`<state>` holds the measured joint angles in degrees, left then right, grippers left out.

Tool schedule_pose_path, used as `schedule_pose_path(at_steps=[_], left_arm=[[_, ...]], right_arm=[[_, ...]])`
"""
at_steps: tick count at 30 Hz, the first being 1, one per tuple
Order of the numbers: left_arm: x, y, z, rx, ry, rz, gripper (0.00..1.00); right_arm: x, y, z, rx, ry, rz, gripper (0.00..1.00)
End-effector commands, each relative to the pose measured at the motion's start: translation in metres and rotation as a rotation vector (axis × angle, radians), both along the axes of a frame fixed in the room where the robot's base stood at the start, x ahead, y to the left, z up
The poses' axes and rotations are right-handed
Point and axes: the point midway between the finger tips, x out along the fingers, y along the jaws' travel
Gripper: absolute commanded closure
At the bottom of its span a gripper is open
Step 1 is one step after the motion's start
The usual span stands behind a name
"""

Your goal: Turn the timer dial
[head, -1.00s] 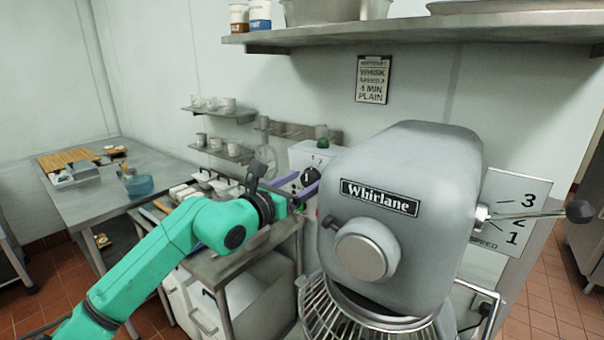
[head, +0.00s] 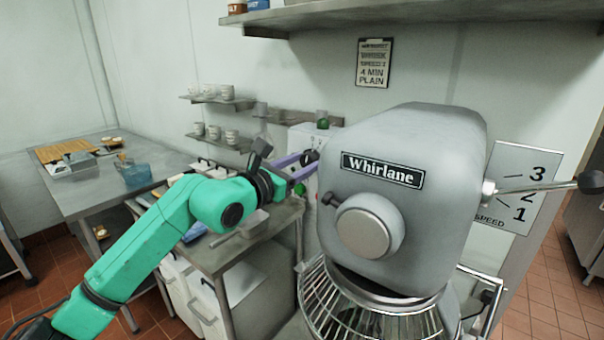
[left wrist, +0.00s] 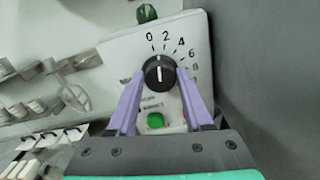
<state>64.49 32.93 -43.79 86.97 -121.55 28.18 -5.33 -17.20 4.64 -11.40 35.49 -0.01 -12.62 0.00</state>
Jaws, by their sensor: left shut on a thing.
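The timer dial (left wrist: 159,72) is a round black knob with a white mark, on a pale panel numbered 0, 2, 4, 6, 8. Its mark points roughly up in the left wrist view, toward the area between 0 and 2. My left gripper (left wrist: 160,84) has its two purple fingers on either side of the dial, shut on it. In the head view, my left gripper (head: 304,166) reaches the dial (head: 312,156) just left of the mixer; the mixer and fingers partly hide the panel. My right gripper is not in view.
The large grey Whirlane mixer (head: 400,200) stands close right of the dial, with a wire bowl guard (head: 335,305) below. A green button (left wrist: 155,120) sits under the dial. A steel table (head: 120,160) and small cup shelves (head: 215,100) are at left.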

Motion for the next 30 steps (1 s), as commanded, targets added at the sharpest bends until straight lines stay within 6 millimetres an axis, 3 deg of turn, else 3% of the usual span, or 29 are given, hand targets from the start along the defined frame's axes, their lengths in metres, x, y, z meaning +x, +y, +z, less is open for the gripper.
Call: schedule_pose_path(at_steps=[1,3,12,30], left_arm=[[0.000,0.000,-0.006,0.025,-0.024,0.000,1.00],[0.000,0.000,-0.006,0.073,-0.058,0.000,1.00],[-0.001,-0.002,-0.005,0.288,-0.213,-0.001,1.00],[-0.002,-0.003,-0.002,0.525,-0.383,-0.001,1.00]], right_arm=[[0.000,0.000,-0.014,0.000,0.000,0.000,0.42],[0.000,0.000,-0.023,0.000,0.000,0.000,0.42],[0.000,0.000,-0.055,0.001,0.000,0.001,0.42],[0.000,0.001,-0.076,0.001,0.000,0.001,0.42]])
